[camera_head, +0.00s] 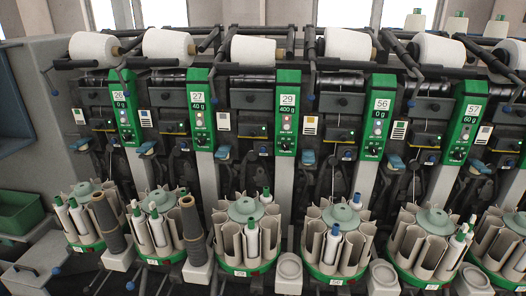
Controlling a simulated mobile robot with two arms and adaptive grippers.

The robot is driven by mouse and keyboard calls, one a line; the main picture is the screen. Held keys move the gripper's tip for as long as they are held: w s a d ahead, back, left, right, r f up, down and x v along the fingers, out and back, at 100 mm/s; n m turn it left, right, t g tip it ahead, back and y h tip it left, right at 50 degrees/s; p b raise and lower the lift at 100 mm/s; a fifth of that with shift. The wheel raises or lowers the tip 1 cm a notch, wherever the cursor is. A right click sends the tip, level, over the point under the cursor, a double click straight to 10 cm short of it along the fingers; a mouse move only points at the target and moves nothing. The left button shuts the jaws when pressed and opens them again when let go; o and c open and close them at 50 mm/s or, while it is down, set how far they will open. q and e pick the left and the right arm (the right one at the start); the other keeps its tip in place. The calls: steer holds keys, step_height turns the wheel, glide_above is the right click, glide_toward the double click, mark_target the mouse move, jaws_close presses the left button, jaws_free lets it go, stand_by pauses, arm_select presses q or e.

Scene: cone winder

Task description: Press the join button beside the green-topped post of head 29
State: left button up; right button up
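The green-topped post of head 29 (288,88) stands near the middle, with a white "29" label and a "400 g" reading on its green panel. Small controls (286,119) sit on the panel below the reading. Beside the post are a pale square plate (310,125) and a blue lever-like part (307,158) on the right, and a similar pale plate (223,121) and blue part (223,153) on the left. I cannot tell which small part is the join button. Neither of my grippers is in view.
Similar green posts labelled 26 (123,105), 27 (199,105), 56 (378,115) and 57 (466,120) flank it. White yarn cones (253,51) line the top. Round bobbin magazines (249,211) jut out below. Two dark ribbed columns (193,235) stand at front left.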

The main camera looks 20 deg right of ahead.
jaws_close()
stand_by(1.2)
